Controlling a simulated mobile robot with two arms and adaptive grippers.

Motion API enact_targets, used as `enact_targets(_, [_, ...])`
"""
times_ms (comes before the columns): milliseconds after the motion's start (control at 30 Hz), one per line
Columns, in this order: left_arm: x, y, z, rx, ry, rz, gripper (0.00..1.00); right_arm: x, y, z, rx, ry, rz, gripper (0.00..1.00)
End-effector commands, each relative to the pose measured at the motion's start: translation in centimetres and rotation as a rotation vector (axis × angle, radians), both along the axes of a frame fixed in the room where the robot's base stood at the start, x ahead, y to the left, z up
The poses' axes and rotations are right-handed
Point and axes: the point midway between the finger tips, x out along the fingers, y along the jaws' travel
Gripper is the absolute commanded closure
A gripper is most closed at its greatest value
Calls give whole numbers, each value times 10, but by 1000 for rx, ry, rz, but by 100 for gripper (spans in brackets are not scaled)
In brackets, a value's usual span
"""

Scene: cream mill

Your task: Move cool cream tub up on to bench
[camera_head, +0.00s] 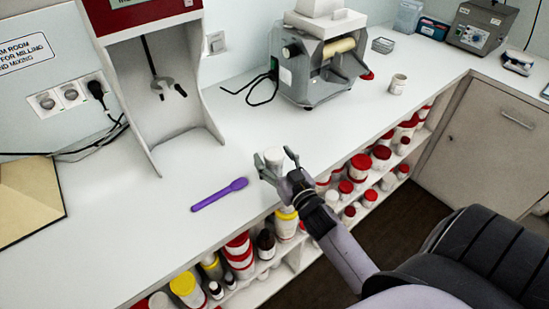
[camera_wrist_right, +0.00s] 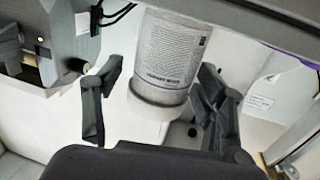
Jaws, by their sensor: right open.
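A white tub (camera_head: 274,158) is at the front edge of the white bench (camera_head: 330,135), between the fingers of my right gripper (camera_head: 276,157). In the right wrist view the tub (camera_wrist_right: 168,60) shows a printed grey-white label and a pale rim. My right gripper (camera_wrist_right: 160,75) is open there, with one dark finger on each side of the tub and gaps visible beside it. The tub looks to be on the bench top, but its base is partly hidden by the fingers. My left gripper is not in view.
A purple spatula (camera_head: 220,194) lies left of the tub. A red-framed mixer (camera_head: 150,70) and a roller mill (camera_head: 318,70) stand behind. Another small tub (camera_head: 398,84) stands further right. Shelves below hold several red-lidded tubs (camera_head: 360,168). The bench between mill and gripper is clear.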

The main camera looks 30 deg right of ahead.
Motion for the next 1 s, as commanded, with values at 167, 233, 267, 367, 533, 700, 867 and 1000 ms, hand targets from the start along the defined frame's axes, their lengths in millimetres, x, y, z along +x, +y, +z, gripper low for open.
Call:
enact_targets(167, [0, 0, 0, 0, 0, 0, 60, 0, 0, 0, 0, 0, 0, 35])
enact_targets(233, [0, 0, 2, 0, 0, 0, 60, 0, 0, 2, -1, 0, 0, 35])
enact_targets(267, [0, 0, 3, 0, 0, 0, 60, 0, 0, 4, -1, 0, 0, 35])
enact_targets(367, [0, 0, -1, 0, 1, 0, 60, -10, 1, 0, 0, 2, 0, 35])
enact_targets(533, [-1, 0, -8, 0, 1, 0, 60, -41, 4, -1, 0, 4, 0, 35])
enact_targets(700, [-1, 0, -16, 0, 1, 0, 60, -75, 7, -1, 1, 4, -1, 35])
enact_targets(867, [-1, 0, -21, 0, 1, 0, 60, -100, 10, 0, 1, 3, -1, 35])
enact_targets(1000, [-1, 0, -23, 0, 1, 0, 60, -114, 11, 1, 0, 1, -1, 35])
